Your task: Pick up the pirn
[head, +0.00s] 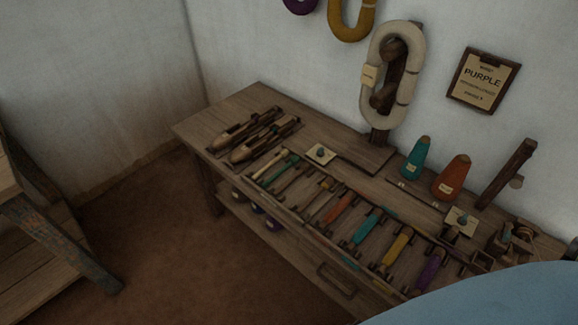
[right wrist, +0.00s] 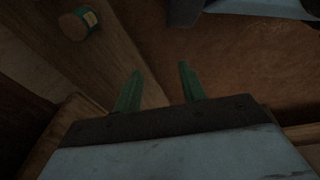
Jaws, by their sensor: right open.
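In the head view, several pirns lie side by side in a rack on the wooden bench. A purple pirn (head: 431,270) is near the right end, with a yellow pirn (head: 397,249), a teal pirn (head: 367,226) and an orange-red pirn (head: 339,207) to its left. More pirns, one with a green end, lie further left. My right gripper (right wrist: 158,92) shows only in the right wrist view. Its two green fingers are apart with nothing between them. My left gripper is in neither view.
The bench (head: 225,122) stands against the wall. Two shuttles (head: 247,130) lie at its left end. A teal cone (head: 415,158) and an orange cone (head: 452,177) stand behind the rack. A wall placard (head: 483,82) reads "PURPLE". A wooden frame (head: 50,230) is at left; floor between is clear.

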